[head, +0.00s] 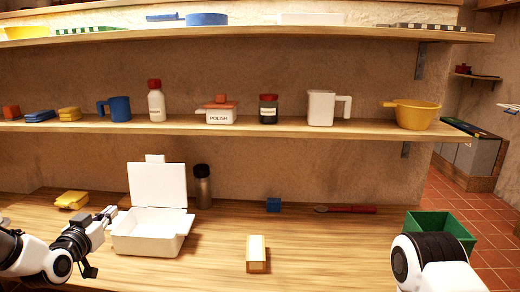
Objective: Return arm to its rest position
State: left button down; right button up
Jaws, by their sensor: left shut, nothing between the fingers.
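My left gripper (106,216) is at the left, low over the wooden counter (330,255), just left of an open white box (150,245). It is shut and empty. Whether its tip touches the box is hard to tell. My right arm (440,265) shows only as a white and black link at the lower right. Its gripper is out of view.
The box's lid (157,184) stands upright. Yellow cloths (71,200), a dark flask (202,187), a blue block (273,204), a red-handled tool (350,209), a cream block (257,254) and a green bin (440,226) surround clear counter. The loaded shelf (245,127) runs above.

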pick_arm(q)
jog(key=s+d+f+m+g, duration=0.1)
jog(key=s+d+f+g, duration=0.3)
jog(key=f, duration=0.6)
jog(key=s+d+f+g+h, duration=0.1)
jog(key=s+d+f+g, duration=0.3)
jog(key=f, duration=0.6)
jog(key=s+d+f+m, duration=0.1)
jog(key=s+d+f, duration=0.2)
jog(key=s+f, duration=0.5)
jog(key=s+d+f+n+g, duration=0.1)
jog(key=s+f+g, duration=0.3)
jog(key=s, duration=0.8)
jog(key=s+f+n+g+y+p, duration=0.1)
jog(key=s+f+g, duration=0.3)
jog(key=s, duration=0.8)
notch_tip(320, 180, down, 2)
jog(key=shift+s+d+f+n+g+y, duration=0.15)
jog(key=shift+s+d+n+g+y, duration=0.15)
jog(key=shift+s+d+n+g, duration=0.15)
